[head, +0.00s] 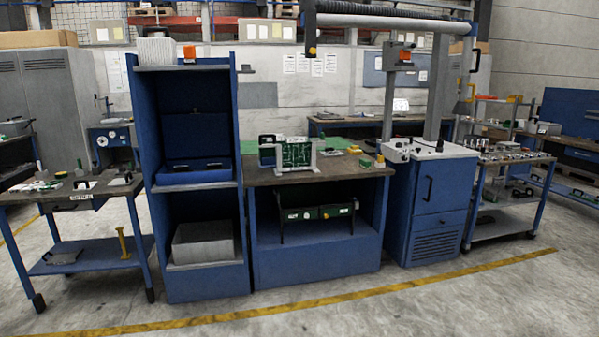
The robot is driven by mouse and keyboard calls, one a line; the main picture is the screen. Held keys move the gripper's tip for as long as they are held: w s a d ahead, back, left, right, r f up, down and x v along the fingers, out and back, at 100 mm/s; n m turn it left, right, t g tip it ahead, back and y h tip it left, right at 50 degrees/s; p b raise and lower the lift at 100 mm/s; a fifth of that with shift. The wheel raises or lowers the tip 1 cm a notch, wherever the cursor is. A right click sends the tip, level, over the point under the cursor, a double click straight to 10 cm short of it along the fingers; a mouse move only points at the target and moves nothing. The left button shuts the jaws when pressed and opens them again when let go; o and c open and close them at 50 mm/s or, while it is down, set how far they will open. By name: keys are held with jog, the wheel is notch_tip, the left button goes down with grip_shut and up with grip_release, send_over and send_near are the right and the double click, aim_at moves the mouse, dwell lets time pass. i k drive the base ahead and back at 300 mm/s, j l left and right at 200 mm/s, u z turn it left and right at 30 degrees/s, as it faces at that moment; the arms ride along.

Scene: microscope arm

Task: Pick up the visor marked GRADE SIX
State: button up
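I cannot make out a visor marked GRADE SIX; no lettering in the head view is large enough to read with certainty. A dark item with green parts and small pale labels (318,212) stands on the lower shelf of the middle workbench; I cannot tell what it is. A small pale label (81,197) shows at the edge of the left cart, too small to read surely. My gripper is not in view.
The middle workbench (345,181) bears a green circuit board in a frame (297,154). A blue shelf unit (140,120) stands left of it, a blue cabinet (424,220) right. Carts stand at the left (95,258) and right (497,222). The floor in front (400,315) is clear.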

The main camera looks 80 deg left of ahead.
aim_at(211, 167)
jog(key=j+u, duration=0.8)
jog(key=i+j+u, duration=0.15)
jog(key=u, duration=0.25)
jog(key=i+j+u, duration=0.15)
jog(key=j+u, duration=0.25)
jog(key=i+j+u, duration=0.15)
jog(key=u, duration=0.3)
jog(key=i+j+u, duration=0.35)
jog(key=i, duration=0.3)
jog(key=i+j+u, duration=0.35)
jog(key=i, duration=0.3)
jog(key=i+u, duration=0.3)
jog(key=i, duration=0.4)
jog(key=i+u, duration=0.15)
jog(key=i, duration=0.3)
jog(key=i+l+u, duration=0.15)
jog(key=i, duration=0.3)
jog(key=i+l+u, duration=0.15)
jog(key=i, duration=0.3)
